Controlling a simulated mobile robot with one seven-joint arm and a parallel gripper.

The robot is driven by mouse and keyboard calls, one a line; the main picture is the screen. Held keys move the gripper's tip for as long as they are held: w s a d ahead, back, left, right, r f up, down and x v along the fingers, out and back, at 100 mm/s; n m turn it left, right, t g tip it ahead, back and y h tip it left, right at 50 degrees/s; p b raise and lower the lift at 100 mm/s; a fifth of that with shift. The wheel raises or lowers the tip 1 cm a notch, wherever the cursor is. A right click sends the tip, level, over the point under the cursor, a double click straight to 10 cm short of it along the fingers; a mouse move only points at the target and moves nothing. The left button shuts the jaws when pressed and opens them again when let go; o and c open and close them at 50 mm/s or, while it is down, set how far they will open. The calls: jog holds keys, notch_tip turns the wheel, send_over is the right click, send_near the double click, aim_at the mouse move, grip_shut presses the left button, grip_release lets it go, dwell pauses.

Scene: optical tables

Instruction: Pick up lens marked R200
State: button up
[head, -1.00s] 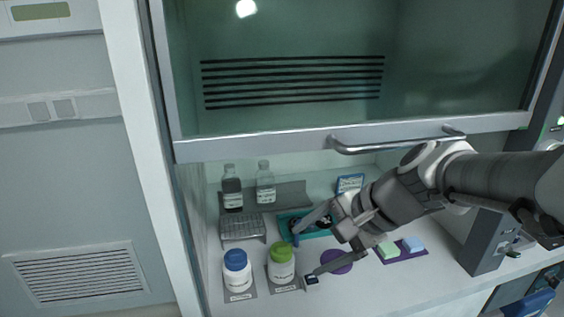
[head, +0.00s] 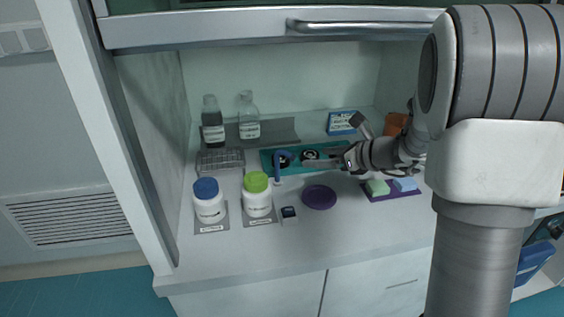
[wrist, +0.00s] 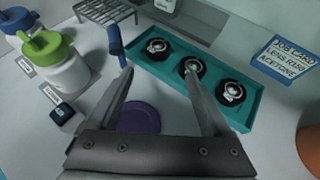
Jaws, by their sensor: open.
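A teal tray (wrist: 213,80) holds three round lenses in black mounts: a left one (wrist: 157,47), a middle one (wrist: 192,67) and a right one (wrist: 232,92). Their markings are too small to read, so I cannot tell which is R200. In the head view the left lens (head: 283,158) and middle lens (head: 310,155) show; my gripper hides the right one. My gripper (wrist: 160,71) is open and empty, pointing at the tray. In the wrist view its right fingertip overlaps the middle lens; whether they touch I cannot tell.
A blue upright tool (wrist: 115,42) stands at the tray's left end. A green-capped bottle (head: 257,195) and blue-capped bottle (head: 209,201) stand in front. A purple disc (head: 319,197) lies nearer me. A job card (wrist: 286,58) appears to read "LENS R150, ACETONE". The fume hood sash (head: 250,28) is overhead.

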jog(key=b, duration=0.1)
send_near(284, 159)
jog(key=x, duration=0.4)
jog(key=shift+d+f, duration=0.1)
jog(key=shift+r+b+x, duration=0.15)
jog(key=shift+b+x, duration=0.25)
jog(key=shift+x, duration=1.05)
jog(key=shift+r+b+x, duration=0.15)
jog(key=shift+b+x, duration=0.2)
jog(key=shift+x, duration=1.05)
jog(key=c, duration=1.2)
jog(key=shift+o, duration=0.2)
jog(key=shift+r, duration=0.15)
